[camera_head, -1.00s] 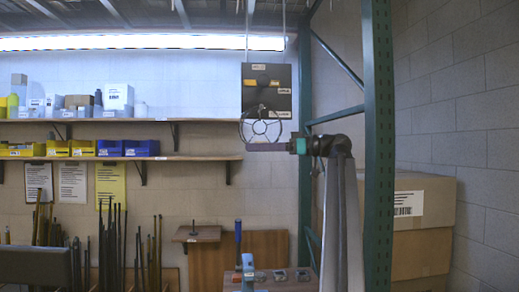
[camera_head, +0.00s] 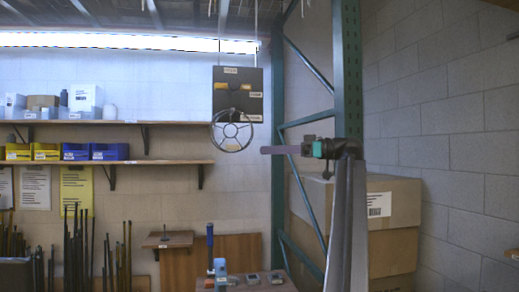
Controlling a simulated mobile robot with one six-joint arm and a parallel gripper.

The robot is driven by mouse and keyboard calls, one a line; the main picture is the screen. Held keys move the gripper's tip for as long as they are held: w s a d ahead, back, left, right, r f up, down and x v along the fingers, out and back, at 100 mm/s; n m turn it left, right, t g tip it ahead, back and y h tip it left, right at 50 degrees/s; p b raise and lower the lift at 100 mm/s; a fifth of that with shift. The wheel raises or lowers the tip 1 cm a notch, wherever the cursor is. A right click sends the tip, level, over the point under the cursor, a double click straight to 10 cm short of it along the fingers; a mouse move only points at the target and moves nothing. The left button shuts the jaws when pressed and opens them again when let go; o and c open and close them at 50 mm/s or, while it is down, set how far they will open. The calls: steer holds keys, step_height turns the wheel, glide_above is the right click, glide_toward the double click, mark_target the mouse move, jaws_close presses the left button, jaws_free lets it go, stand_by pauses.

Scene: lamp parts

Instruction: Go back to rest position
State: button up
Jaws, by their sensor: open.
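A round wire ring with spokes (camera_head: 248,134), like a lampshade frame, hangs at the lower edge of a dark square panel (camera_head: 252,92). In the picture the fingertips are to the right of the ring and slightly below its middle, with a clear gap. How the ring is held to the panel is hard to make out.
A green rack post (camera_head: 347,70) stands right behind my gripper, with stacked cardboard boxes (camera_head: 400,200) beyond. Shelves with blue bins (camera_head: 110,152) line the left wall. Below is a small table (camera_head: 290,284) with small items and a blue-handled tool (camera_head: 210,240).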

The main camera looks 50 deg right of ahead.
steer(key=shift+s+d, duration=0.2)
steer(key=shift+s, duration=0.1)
stand_by(0.4)
